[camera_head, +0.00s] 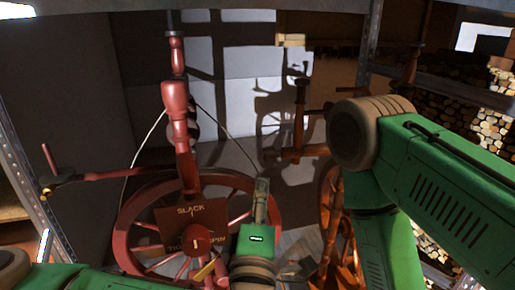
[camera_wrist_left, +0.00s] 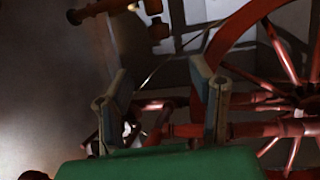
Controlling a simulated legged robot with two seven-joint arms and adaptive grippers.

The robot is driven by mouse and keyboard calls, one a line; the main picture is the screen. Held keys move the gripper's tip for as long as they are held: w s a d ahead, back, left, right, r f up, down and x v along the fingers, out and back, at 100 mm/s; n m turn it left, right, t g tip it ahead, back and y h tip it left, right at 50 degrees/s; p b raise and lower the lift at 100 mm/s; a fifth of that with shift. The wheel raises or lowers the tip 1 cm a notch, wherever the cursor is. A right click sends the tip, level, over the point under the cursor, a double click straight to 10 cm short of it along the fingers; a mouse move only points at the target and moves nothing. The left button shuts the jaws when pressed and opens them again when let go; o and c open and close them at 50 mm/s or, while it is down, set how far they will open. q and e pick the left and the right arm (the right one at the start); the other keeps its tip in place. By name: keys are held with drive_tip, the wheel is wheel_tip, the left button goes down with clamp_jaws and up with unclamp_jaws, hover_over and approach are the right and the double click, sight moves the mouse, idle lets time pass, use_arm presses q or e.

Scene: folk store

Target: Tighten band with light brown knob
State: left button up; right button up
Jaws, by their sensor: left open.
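A red spinning wheel (camera_head: 124,222) stands ahead of me, with a reddish-brown plate (camera_head: 176,215) lettered "SLACK" and, below, partly hidden words. A thin pale band (camera_head: 141,150) runs from the upper post down towards the wheel.
A red horizontal arm with an upright peg (camera_head: 47,160) sticks out at left. A second, brown wooden wheel (camera_head: 330,220) stands right of my left gripper. Stacked logs (camera_head: 490,125) fill shelves at right. Metal shelf posts (camera_head: 45,225) stand at the sides.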

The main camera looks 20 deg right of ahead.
sight(267, 160)
use_arm(q)
drive_tip(key=b+x, duration=0.1)
drive_tip(key=x, duration=0.5)
drive_tip(key=b+x, duration=0.1)
drive_tip(key=x, duration=0.6)
drive_tip(key=shift+d, duration=0.3)
drive_tip(key=shift+f, duration=0.1)
clamp_jaws()
